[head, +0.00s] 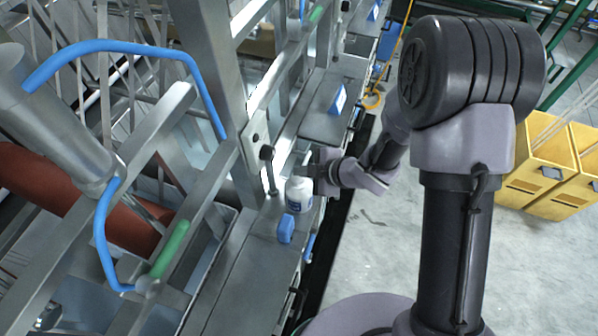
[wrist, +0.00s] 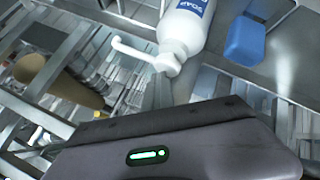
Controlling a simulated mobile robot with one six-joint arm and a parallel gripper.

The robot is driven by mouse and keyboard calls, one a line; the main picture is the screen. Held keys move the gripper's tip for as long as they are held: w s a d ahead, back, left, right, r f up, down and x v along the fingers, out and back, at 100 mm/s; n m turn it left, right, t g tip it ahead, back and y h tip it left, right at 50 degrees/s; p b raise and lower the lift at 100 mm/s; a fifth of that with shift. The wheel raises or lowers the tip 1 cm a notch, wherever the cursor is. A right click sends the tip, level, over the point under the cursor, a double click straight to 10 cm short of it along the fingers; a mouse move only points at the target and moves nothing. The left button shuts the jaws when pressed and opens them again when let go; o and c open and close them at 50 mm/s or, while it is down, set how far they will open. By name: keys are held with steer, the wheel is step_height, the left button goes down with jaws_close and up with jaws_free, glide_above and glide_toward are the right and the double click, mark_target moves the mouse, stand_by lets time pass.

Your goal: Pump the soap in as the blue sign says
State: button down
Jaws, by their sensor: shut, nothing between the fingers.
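A white soap bottle (head: 299,194) with a blue label stands on the metal ledge beside the machine frame. In the wrist view the bottle (wrist: 190,27) reads "SOAP", and its white pump head (wrist: 168,57) has a long spout. A small blue block-like sign (head: 286,229) stands just in front of the bottle; it also shows in the wrist view (wrist: 244,42). I see no writing on its visible faces. My gripper (head: 316,170) is shut and empty, close above the bottle and covering its pump in the head view. I cannot tell whether it touches the pump.
Another blue sign (head: 338,99) with a white marking stands farther along the ledge. A dark-knobbed lever (head: 268,154) rises left of the bottle. Metal frames, blue handrails (head: 105,46) and a red-brown roller (head: 130,222) crowd the left. Yellow bins (head: 540,165) stand on the floor at right.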

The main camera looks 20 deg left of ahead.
steer(key=shift+r+p, duration=0.8)
steer(key=shift+r, duration=0.35)
step_height(320, 180, up, 5)
steer(key=p, duration=0.4)
stand_by(1.9)
step_height(320, 180, up, 4)
steer(key=p, duration=0.2)
step_height(320, 180, down, 9)
steer(key=b, duration=0.8)
steer(key=shift+f+b, duration=0.15)
steer(key=shift+b, duration=0.2)
stand_by(1.4)
